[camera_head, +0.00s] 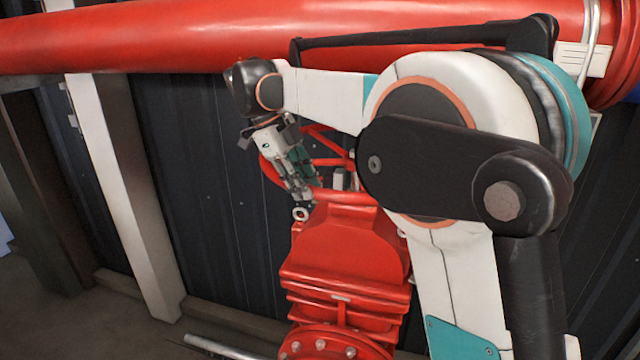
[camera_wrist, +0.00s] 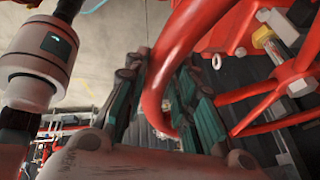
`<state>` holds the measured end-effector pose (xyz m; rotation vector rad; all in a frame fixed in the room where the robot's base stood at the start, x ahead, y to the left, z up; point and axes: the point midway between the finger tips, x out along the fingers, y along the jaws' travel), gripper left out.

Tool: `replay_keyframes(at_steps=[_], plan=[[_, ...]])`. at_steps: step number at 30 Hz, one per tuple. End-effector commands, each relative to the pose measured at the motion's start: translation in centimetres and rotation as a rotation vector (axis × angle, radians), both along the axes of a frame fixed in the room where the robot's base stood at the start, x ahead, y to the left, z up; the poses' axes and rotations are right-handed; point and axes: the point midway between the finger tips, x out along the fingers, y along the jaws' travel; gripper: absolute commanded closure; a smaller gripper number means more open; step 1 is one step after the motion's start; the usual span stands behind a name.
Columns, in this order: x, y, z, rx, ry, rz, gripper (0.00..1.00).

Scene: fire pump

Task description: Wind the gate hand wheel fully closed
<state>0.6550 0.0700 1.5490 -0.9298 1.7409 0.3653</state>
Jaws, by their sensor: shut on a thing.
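The red gate hand wheel (camera_head: 326,130) sits on top of the red gate valve body (camera_head: 345,245) in the head view. My arm hides part of its right side. My gripper (camera_head: 305,190) reaches down to the wheel's left side from above. In the wrist view the wheel's thick rim (camera_wrist: 172,55) passes between the teal fingers of my gripper (camera_wrist: 165,100), which are shut on it. The wheel's spokes (camera_wrist: 275,100) show to the right of the fingers.
A large red pipe (camera_head: 200,35) runs across the top, close above my arm. A pale post (camera_head: 120,190) stands left against the dark corrugated wall (camera_head: 210,200). A loose pale pipe (camera_head: 220,348) lies low at the front.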

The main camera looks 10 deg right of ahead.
Motion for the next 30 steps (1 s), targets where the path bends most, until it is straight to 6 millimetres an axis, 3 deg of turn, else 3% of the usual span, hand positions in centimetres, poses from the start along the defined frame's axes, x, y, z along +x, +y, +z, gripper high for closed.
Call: replay_keyframes(at_steps=[12,21,30], plan=[[5.4,4.0,0.3,0.002,0.000,-0.241,1.00],[8.3,5.4,0.2,0.002,-0.001,-0.363,1.00],[10.0,6.0,0.1,0.002,0.000,-0.433,1.00]])
